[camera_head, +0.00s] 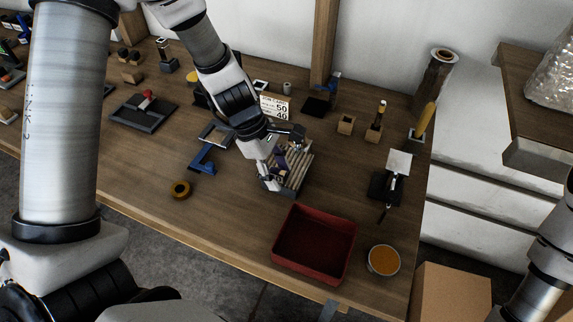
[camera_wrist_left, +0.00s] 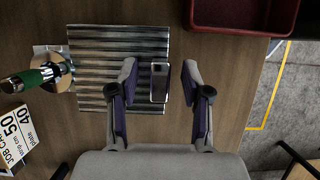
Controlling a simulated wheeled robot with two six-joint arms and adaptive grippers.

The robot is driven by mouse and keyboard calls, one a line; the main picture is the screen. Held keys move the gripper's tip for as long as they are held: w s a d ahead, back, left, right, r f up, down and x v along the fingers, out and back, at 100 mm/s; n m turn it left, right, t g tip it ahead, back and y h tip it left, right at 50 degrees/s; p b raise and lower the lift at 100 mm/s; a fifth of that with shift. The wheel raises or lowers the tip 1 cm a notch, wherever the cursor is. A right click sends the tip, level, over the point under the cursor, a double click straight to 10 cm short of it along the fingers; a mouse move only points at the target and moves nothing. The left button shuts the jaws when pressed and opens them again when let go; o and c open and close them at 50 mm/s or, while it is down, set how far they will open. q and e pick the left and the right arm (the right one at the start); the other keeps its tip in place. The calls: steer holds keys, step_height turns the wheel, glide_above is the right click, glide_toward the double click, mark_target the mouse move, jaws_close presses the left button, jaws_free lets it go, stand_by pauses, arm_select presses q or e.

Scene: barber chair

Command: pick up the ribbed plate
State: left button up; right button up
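The ribbed plate (camera_head: 299,168) is a flat square with light and dark parallel ridges, lying on the wooden workbench. It also shows in the left wrist view (camera_wrist_left: 100,50), left of centre. My left gripper (camera_head: 276,162) is over the plate and hides part of it. In the left wrist view its two fingers (camera_wrist_left: 159,75) are apart. The left finger is over the plate and the right finger is over bare wood. A small dark rectangular piece (camera_wrist_left: 159,83) shows between them at the plate's right edge; I cannot tell whether it belongs to the plate. My right gripper is not in view.
A red tray (camera_head: 315,242) and an orange-topped round tin (camera_head: 384,260) stand near the bench's front edge. A green-handled tool (camera_wrist_left: 30,77) is beside the plate, near the job card (camera_head: 274,107). A blue clamp (camera_head: 204,158) and a tape roll (camera_head: 180,190) lie left.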

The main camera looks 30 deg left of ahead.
arm_select(q)
steer(key=shift+d, duration=0.1)
jaws_close()
step_height(320, 180, up, 10)
steer(key=p, duration=0.3)
steer(key=shift+r, duration=0.1)
